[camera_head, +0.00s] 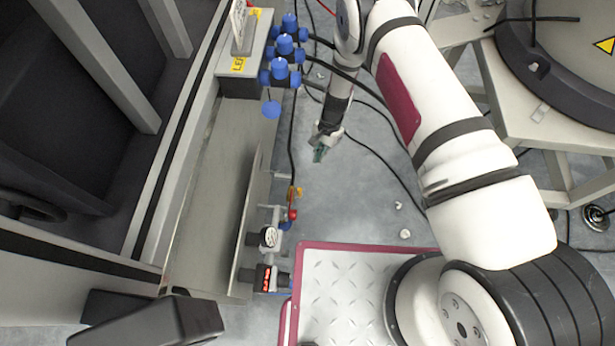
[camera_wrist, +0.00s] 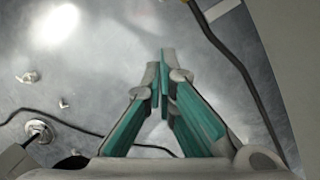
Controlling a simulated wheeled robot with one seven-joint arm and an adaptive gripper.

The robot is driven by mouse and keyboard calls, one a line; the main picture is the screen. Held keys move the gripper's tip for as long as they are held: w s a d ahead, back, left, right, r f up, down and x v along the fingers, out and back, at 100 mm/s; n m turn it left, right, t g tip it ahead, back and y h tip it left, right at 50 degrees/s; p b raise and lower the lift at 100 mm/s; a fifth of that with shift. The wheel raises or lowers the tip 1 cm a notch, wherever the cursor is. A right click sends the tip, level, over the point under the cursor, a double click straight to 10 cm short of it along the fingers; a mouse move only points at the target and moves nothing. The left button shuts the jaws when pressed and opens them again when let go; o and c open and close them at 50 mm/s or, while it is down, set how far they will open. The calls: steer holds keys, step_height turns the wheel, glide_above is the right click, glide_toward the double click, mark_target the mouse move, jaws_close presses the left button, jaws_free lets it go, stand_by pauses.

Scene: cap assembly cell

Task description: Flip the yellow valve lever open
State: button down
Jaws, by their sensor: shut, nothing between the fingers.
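The small yellow valve lever (camera_head: 296,192) shows in the head view on the side of the grey panel, just above a red knob. My gripper (camera_head: 319,154) hangs above the floor to the upper right of the lever, clear of it. In the wrist view the green-padded fingers of my gripper (camera_wrist: 164,56) meet at the tips, shut and empty. The wrist view shows floor and cables beyond the fingers. I cannot make out the valve lever there with certainty.
A red knob (camera_head: 292,214), a gauge (camera_head: 269,237) and a red-lit display (camera_head: 265,278) are below the lever. Black cables (camera_head: 375,155) cross the floor. A white frame (camera_head: 500,100) stands at right.

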mark_target(299, 193)
steer(key=shift+f, duration=0.1)
steer(key=s+a+f+b, duration=0.3)
steer(key=s+f+b, duration=0.1)
steer(key=f, duration=0.5)
steer(key=shift+s+a+f, duration=0.2)
steer(key=shift+s+a, duration=0.2)
steer(key=shift+s, duration=0.25)
